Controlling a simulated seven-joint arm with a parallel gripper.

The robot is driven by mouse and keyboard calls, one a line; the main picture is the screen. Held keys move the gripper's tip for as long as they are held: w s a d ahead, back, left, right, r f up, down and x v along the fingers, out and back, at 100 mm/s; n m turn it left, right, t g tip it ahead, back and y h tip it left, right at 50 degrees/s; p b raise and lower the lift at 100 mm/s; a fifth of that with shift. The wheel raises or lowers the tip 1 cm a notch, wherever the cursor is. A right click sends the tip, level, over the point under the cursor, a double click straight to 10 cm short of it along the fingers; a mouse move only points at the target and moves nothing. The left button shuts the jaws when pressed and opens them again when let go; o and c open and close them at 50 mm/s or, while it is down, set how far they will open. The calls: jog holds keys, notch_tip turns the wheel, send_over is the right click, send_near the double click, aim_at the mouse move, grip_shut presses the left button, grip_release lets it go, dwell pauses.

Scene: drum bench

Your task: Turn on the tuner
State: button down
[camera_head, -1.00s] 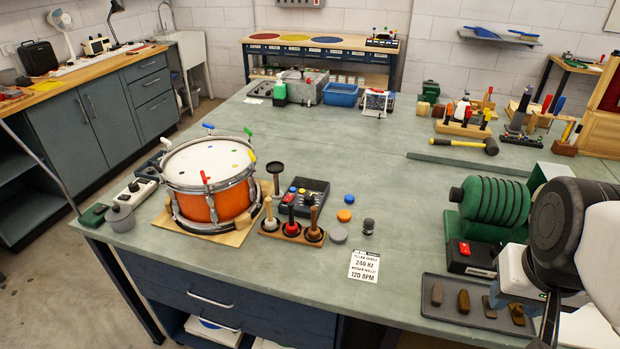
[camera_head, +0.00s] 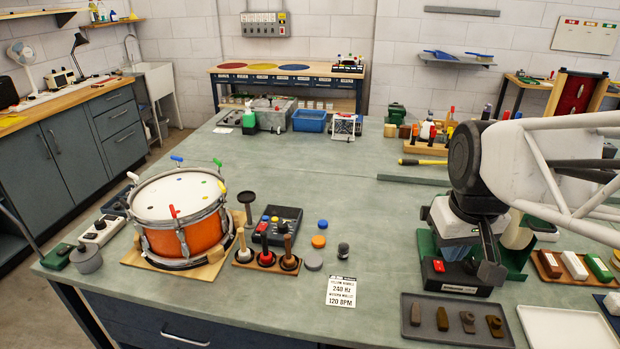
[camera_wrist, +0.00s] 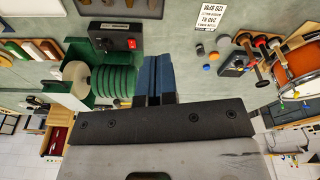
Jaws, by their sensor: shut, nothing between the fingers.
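A dark box with coloured buttons (camera_head: 278,225), possibly the tuner, sits right of the orange drum (camera_head: 190,222); it also shows at the right of the wrist view (camera_wrist: 236,62). No label marks it as the tuner, and I cannot read its display or tell whether it is on. Another black box with a red switch (camera_head: 438,266) stands near my arm; in the wrist view it is close ahead of my gripper, to the left (camera_wrist: 118,40). My gripper (camera_wrist: 153,56) is shut and empty, pointing over the bench beside the green ribbed roll (camera_wrist: 117,81).
A printed card (camera_head: 341,292) lies at the front. Mallets stand in a wooden block (camera_head: 265,260) before the buttoned box, with small round pieces (camera_head: 319,241) beside it. A dark tray (camera_head: 420,334) of small blocks lies at the front right. The middle of the bench is clear.

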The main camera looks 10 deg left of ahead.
jog(key=w+a+r+n+g, duration=0.1)
jog(key=w+a+n, duration=0.3)
jog(key=w+a, duration=0.55)
jog(key=n+g, duration=0.2)
jog(key=n, duration=0.9)
send_over(260, 230)
jog(key=w, duration=0.2)
notch_tip(260, 230, down, 13)
jog(key=shift+w+f, duration=0.1)
jog(key=shift+f, duration=0.1)
jog(key=shift+f, duration=0.1)
jog(key=f, duration=0.4)
jog(key=s+f, duration=0.1)
jog(key=f, duration=0.8)
jog(key=shift+s+f, duration=0.35)
